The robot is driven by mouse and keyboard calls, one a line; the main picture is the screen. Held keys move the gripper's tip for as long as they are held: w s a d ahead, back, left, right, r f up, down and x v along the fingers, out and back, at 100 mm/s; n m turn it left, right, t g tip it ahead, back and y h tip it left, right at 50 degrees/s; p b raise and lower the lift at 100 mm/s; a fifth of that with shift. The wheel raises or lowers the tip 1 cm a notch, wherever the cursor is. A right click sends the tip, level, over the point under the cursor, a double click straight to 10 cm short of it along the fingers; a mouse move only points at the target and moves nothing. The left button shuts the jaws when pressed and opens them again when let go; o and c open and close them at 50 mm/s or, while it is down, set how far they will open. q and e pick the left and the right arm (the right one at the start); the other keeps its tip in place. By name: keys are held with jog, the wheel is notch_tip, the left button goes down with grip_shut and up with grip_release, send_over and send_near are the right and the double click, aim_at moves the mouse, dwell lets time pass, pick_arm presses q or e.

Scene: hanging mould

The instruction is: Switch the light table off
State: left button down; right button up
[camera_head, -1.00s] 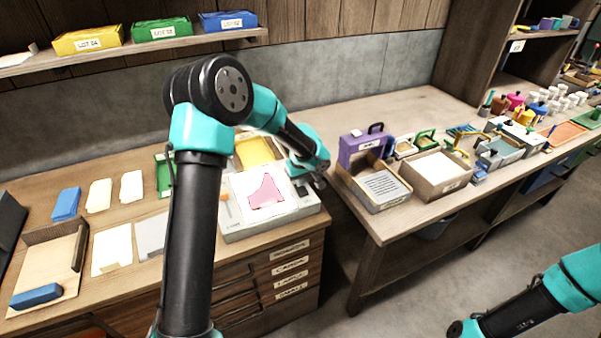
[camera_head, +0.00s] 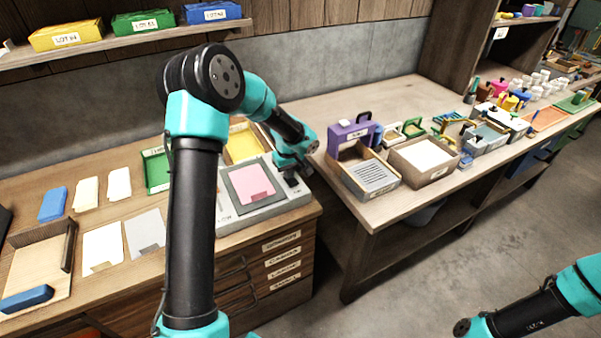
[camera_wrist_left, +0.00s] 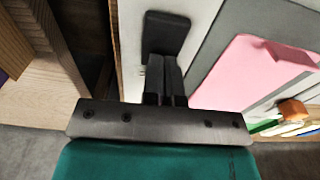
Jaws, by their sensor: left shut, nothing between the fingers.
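The light table (camera_head: 268,211) is a pale grey box on the left bench in the head view. Its panel (camera_head: 236,188) looks dull grey and unlit, with a pink sheet (camera_head: 255,180) lying on it. My left gripper (camera_head: 292,179) is at the right side of the light table. In the left wrist view, my left gripper's fingers (camera_wrist_left: 164,78) are shut with nothing between them. Their tips are at a dark rounded switch (camera_wrist_left: 165,33) on the pale housing and appear to touch it. My right gripper is out of view; only part of that arm shows at lower right.
A yellow tray (camera_head: 243,143) and a green tray (camera_head: 154,170) stand behind and left of the light table. Pale cards and sheets lie further left.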

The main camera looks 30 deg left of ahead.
pick_arm(q)
jog(key=shift+f, duration=0.75)
jog(key=shift+s+d, duration=0.1)
jog(key=shift+s, duration=0.1)
jog(key=shift+s+d+r, duration=0.15)
jog(key=shift+s+d, duration=0.2)
jog(key=shift+d, duration=0.1)
jog(key=shift+r, duration=0.1)
jog(key=shift+w+r, duration=0.15)
jog(key=shift+r, duration=0.3)
notch_tip(320, 180, up, 14)
